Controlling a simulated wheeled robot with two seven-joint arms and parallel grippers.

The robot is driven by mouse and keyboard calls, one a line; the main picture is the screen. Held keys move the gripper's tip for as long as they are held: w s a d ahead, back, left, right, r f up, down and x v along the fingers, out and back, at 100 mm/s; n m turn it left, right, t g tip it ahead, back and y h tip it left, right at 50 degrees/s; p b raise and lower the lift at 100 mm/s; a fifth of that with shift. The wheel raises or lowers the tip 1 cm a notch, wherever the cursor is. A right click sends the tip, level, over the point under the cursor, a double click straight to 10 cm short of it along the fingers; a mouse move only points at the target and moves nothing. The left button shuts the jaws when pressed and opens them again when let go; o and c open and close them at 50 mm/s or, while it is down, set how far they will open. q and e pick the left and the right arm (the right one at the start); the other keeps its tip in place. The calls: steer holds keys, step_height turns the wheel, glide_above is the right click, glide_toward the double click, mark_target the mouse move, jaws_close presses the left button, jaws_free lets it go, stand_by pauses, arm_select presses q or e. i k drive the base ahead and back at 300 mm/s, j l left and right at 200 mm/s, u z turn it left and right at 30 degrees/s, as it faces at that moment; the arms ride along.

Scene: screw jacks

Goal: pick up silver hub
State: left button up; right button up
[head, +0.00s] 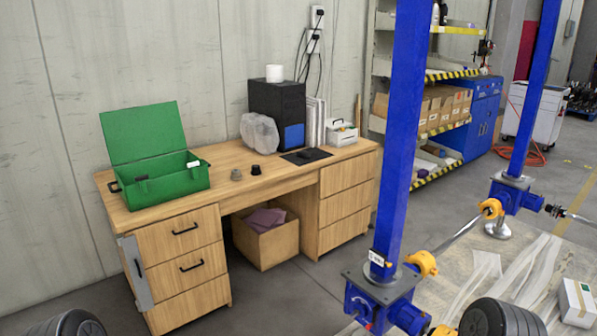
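A small grey hub-like part (236,174), which looks like the silver hub, stands on the wooden desk (220,157), just right of the open green toolbox (165,172). A small black part (256,170) stands close to its right. The grey part is small in the head view, so its fine shape is hard to tell. Neither of my grippers shows. Dark rounded ribbed shapes at the lower left and lower right edges seem to be parts of my own arms, well apart from the desk.
A black mat (307,156), a black computer case (277,112) and a white box (341,133) occupy the desk's right half. A cardboard box (268,245) sits beneath. A blue column (401,130) on a screw jack (380,297) stands right of the desk.

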mark_target(236, 174)
steer(key=i+j+z, duration=0.4)
steer(key=i, duration=0.15)
steer(key=i+j+z, duration=0.8)
steer(key=i+j, duration=0.35)
steer(key=j, duration=0.2)
steer(key=i+j, duration=0.2)
steer(key=j, duration=0.15)
steer(key=i+j, duration=0.2)
steer(key=j, duration=0.2)
steer(key=i+j, duration=0.2)
steer(key=j, duration=0.2)
steer(key=i+j, duration=0.25)
steer(key=j+z, duration=0.05)
steer(key=j, duration=0.05)
